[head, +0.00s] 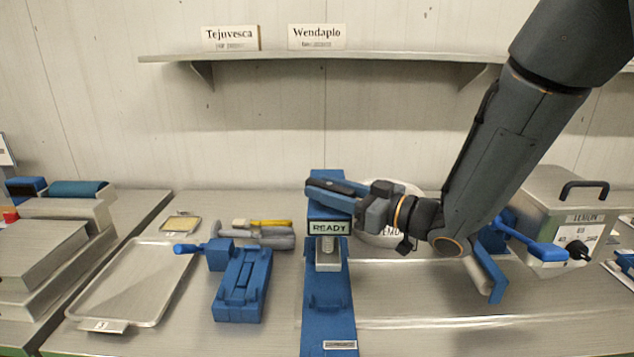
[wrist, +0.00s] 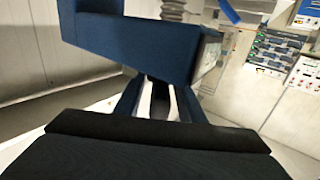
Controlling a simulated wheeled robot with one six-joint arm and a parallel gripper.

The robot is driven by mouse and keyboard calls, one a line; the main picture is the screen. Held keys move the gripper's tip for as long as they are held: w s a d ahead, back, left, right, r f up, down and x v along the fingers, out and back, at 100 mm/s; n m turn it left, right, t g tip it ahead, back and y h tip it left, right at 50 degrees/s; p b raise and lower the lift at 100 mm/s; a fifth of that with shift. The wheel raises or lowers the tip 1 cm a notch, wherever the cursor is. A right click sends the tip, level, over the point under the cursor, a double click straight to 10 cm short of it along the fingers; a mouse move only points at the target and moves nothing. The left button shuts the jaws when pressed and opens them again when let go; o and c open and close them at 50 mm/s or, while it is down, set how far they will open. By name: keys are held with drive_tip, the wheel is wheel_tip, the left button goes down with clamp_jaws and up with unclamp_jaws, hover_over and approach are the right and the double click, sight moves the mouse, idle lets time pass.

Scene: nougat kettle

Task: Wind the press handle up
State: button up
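The blue press (head: 328,300) stands upright in the middle of the bench, with a READY sign (head: 329,228) on its head and a pale metal block below the sign. My gripper (head: 335,190) reaches in from the right and lies across the top of the press. In the wrist view a large blue block (wrist: 140,45), apparently the press head, fills the upper middle and hides my fingertips. My fingers (wrist: 160,100) show below it with a gap between them. I cannot make out the press handle clearly, or whether my gripper holds it.
A metal tray (head: 130,285) and a blue fixture with a lever (head: 240,285) stand left of the press. A lidded metal box (head: 565,195) stands at the right. A shelf (head: 380,57) runs along the wall above. The bench front right is clear.

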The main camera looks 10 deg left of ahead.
drive_tip(key=shift+p+x, duration=0.35)
drive_tip(key=shift+x, duration=1.1)
drive_tip(key=shift+c, duration=0.4)
clamp_jaws()
